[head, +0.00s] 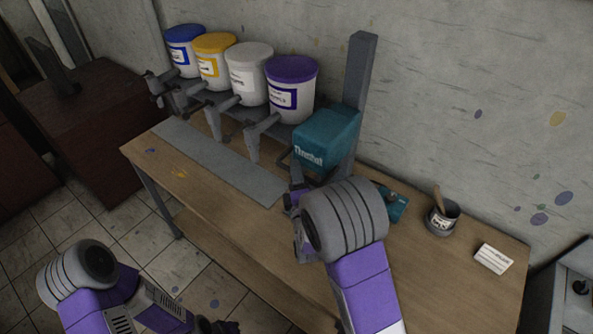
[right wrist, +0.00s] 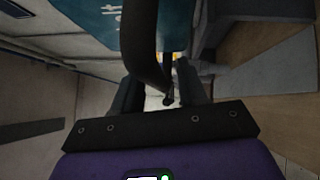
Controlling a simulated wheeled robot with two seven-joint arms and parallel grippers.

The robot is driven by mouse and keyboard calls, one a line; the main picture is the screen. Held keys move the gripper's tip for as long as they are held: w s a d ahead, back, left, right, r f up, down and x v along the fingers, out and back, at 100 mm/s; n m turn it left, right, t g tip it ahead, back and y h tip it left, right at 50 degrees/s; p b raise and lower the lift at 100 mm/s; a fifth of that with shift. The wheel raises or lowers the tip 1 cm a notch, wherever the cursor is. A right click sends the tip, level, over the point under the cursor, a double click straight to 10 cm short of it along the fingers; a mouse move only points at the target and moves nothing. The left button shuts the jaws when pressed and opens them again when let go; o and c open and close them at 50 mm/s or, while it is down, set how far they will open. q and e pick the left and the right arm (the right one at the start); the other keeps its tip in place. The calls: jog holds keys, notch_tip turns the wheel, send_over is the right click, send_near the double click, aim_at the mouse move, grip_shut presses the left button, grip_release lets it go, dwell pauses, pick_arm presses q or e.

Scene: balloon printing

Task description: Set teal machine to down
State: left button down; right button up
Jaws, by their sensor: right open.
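The teal machine (head: 325,138) is mounted on a grey upright post at the back of the workbench. A dark handle (head: 284,155) sticks out at its left side. My right gripper (head: 296,182) is just below the machine's front, partly hidden by my own forearm. In the right wrist view, the open right gripper (right wrist: 162,92) has the dark curved handle (right wrist: 148,45) reaching down between its fingers; I cannot tell whether they touch it. The teal body (right wrist: 110,22) fills the top there. My left gripper (head: 217,326) is low at the bottom edge, cut off and dark.
Blue, yellow, white and purple-lidded buckets (head: 291,90) stand on a rack behind the bench, with grey nozzles below. The wooden bench (head: 440,290) carries a grey strip (head: 220,165), a can with a brush (head: 442,220) and a white card (head: 493,259). Its front right is clear.

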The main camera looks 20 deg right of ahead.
pick_arm(q)
jog(key=shift+s, duration=0.1)
pick_arm(e)
jog(key=shift+w+r, duration=0.1)
jog(key=shift+w, duration=0.1)
grip_shut()
